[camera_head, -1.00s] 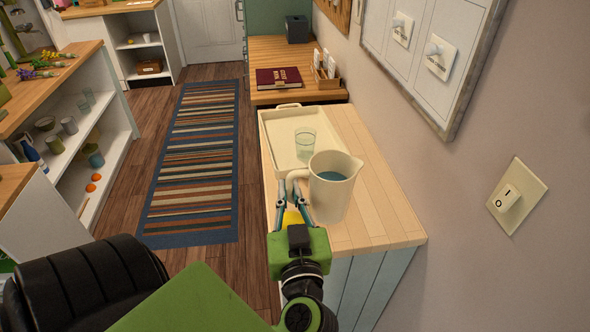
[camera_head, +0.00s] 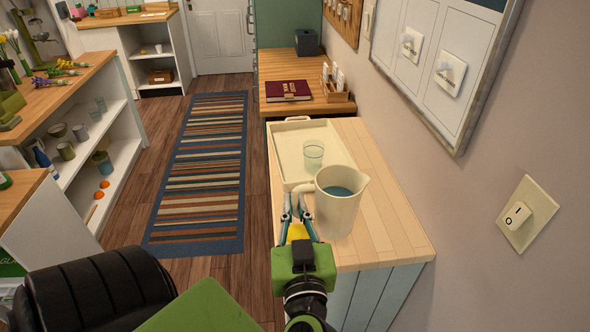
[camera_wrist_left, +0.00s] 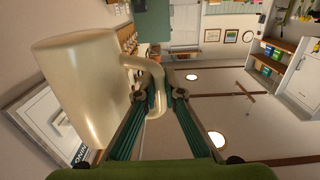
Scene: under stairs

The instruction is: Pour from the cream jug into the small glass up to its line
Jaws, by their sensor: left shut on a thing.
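The cream jug (camera_head: 338,207) is upright at the near end of the wooden counter, with bluish liquid inside and its spout to the right. Whether its base touches the counter is hard to tell. My left gripper (camera_head: 297,205) is shut on the jug's handle, at the jug's left side. In the left wrist view the jug (camera_wrist_left: 82,85) fills the left, and its handle passes between the fingers (camera_wrist_left: 163,95). The small glass (camera_head: 313,154) stands upright on the cream tray (camera_head: 290,170), just behind the jug. Its line is too small to make out. My right gripper is out of view.
A maroon book (camera_head: 288,90) and a card holder (camera_head: 335,84) lie on the farther, lower counter. A wall with a switch (camera_head: 517,215) and a panel (camera_head: 440,60) bounds the right. A striped rug (camera_head: 205,165) covers the open floor at left.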

